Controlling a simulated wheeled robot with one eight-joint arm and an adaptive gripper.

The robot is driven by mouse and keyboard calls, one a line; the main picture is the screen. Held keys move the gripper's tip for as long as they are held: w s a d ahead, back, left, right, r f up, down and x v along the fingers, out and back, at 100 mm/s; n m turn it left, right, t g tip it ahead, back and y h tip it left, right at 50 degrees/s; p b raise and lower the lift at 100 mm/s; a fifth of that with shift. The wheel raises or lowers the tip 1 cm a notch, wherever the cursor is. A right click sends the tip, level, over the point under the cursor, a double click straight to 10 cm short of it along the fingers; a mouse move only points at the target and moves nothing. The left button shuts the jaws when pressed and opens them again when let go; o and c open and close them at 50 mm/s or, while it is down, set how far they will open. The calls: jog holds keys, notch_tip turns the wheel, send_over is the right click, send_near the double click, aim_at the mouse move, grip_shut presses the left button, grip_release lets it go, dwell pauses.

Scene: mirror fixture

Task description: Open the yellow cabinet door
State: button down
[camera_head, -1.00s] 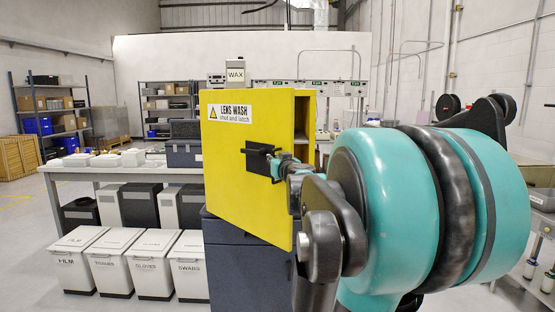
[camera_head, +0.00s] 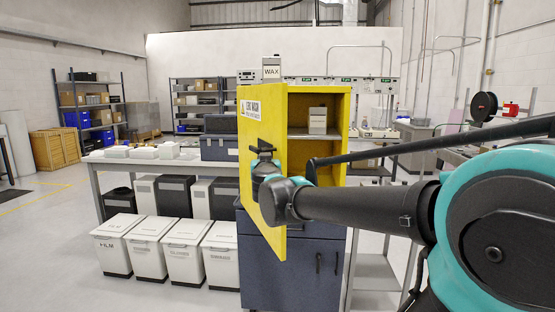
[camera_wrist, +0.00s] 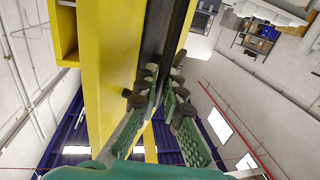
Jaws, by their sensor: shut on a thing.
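The yellow cabinet (camera_head: 340,130) stands on a dark blue-grey drawer unit. Its yellow door (camera_head: 262,215), labelled "LENS WASH", stands well open, swung out towards me, and I see its face at a slant. The inside shows a shelf with a small pale box (camera_head: 317,121). My gripper (camera_head: 264,160) is at the black handle (camera_head: 262,148) on the door's outer face. In the wrist view, my gripper's green, dark-padded fingers (camera_wrist: 160,90) are shut on the black handle (camera_wrist: 163,30) beside the yellow door (camera_wrist: 112,60). The exact contact is partly hidden.
My arm crosses the right side in front of the cabinet. The dark drawer unit (camera_head: 292,275) is below the cabinet. A grey bench (camera_head: 100,165) and white bins (camera_head: 175,245) stand left of it. Floor at the front left is clear.

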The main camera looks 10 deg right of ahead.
jog(key=w+a+m+g+h, duration=0.1)
jog(key=w+a+m+h, duration=0.1)
jog(key=a, duration=1.4)
jog(key=w+a+m+g+h, duration=0.2)
jog(key=a+h, duration=0.4)
jog(key=a, duration=0.9)
jog(key=shift+w+a+m, duration=0.4)
jog(key=shift+w+m, duration=0.4)
jog(key=shift+w, duration=0.5)
jog(key=c, duration=1.6)
grip_release()
jog(key=v, duration=1.2)
jog(key=shift+r, duration=0.1)
